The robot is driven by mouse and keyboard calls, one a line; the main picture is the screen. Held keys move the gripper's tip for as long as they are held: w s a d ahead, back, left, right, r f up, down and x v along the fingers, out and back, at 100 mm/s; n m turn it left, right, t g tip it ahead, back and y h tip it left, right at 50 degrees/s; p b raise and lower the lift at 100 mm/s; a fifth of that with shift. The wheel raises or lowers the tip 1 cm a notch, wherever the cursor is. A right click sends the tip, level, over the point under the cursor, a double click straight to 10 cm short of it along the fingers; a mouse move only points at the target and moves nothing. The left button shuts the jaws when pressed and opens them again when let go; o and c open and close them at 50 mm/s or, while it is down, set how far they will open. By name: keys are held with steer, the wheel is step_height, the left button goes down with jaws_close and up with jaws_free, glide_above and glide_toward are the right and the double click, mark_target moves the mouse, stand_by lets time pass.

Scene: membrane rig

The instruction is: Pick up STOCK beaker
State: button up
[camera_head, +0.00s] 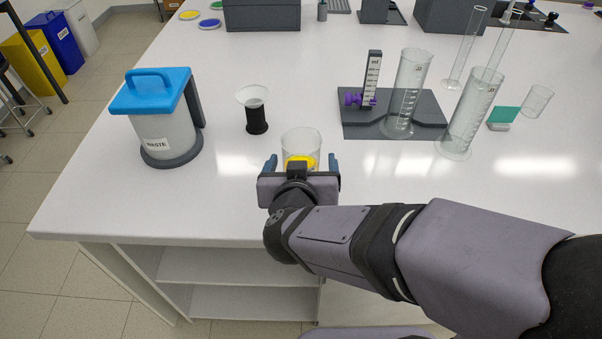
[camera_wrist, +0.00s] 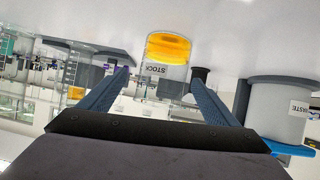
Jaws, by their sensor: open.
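The STOCK beaker (camera_head: 301,142) is clear glass with yellow-orange liquid at the bottom. It stands upright on the white table just beyond my gripper (camera_head: 302,163). In the wrist view, which is upside down, the beaker (camera_wrist: 166,62) shows its STOCK label. My gripper (camera_wrist: 158,80) is open, and its two blue fingers point at the beaker from either side. The beaker appears centred between the fingertips. I cannot tell whether the tips reach past its wall. My gripper hides the beaker's lower part in the head view.
A WASTE container (camera_head: 165,135) with a blue lid stands left. A black-based funnel cup (camera_head: 254,110) stands behind-left of the beaker. A dark rig base (camera_head: 365,130) with a gauge and tall glass cylinders (camera_head: 470,115) stands right. The table's front edge (camera_head: 150,239) is near.

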steer(key=shift+w+a+f+m+t+b, duration=0.15)
steer(key=shift+f+m+t+b, duration=0.15)
steer(key=shift+f+b, duration=0.2)
steer(key=shift+r, duration=0.1)
steer(key=shift+r+h+p, duration=0.1)
steer(key=shift+h+p, duration=0.2)
steer(key=shift+p, duration=0.1)
steer(key=w+p, duration=0.1)
steer(key=p, duration=0.1)
steer(key=shift+r+p, duration=0.1)
steer(key=shift+p, duration=0.25)
steer(key=p, duration=0.2)
steer(key=shift+w+f+p, duration=0.25)
steer(key=shift+w+p, duration=0.05)
steer(key=shift+w, duration=0.05)
steer(key=shift+w+f+p, duration=0.1)
steer(key=shift+f+p, duration=0.15)
steer(key=shift+p, duration=0.1)
steer(key=shift+f, duration=0.1)
